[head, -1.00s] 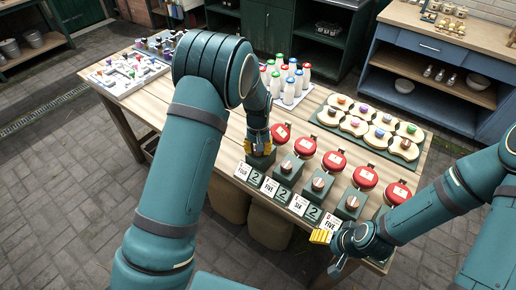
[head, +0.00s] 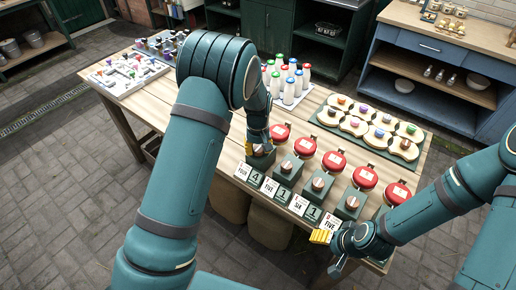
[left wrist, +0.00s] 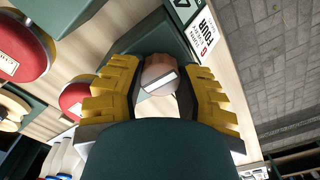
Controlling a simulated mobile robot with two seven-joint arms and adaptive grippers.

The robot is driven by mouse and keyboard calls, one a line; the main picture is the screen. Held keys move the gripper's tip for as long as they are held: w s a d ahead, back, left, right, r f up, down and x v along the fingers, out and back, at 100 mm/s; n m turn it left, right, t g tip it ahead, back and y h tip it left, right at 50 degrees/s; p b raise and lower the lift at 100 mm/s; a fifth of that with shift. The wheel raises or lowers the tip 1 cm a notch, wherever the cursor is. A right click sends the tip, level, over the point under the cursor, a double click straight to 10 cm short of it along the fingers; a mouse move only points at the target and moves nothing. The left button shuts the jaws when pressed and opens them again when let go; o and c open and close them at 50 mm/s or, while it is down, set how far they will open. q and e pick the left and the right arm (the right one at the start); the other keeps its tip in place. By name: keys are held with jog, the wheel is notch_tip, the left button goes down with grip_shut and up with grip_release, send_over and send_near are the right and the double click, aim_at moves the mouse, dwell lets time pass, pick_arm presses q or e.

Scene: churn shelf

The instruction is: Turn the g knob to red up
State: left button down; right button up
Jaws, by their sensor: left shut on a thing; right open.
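My left gripper (head: 258,138) reaches down at the leftmost knob box of the front row. In the left wrist view its yellow-padded fingers (left wrist: 157,92) are shut on a round brown knob (left wrist: 152,66) with a pale bar across its face. The knob sits on a dark green box (left wrist: 150,32). A white card (left wrist: 192,42) reading FOUR is beside it; its small red letter is too small to read surely. My right gripper (head: 332,250) is open and empty off the table's front edge, by the FIVE card (head: 329,224).
More knob boxes, one with a knob (head: 286,166), stand to the right, with red round lids (head: 334,160) behind them. White bottles (head: 288,90) and a tray of wooden pieces (head: 370,135) stand further back. Number plates (head: 283,195) line the front edge.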

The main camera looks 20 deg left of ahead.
aim_at(258, 149)
pick_arm(q)
jog(key=c, duration=0.5)
grip_release()
notch_tip(258, 149, up, 12)
dwell(0.5)
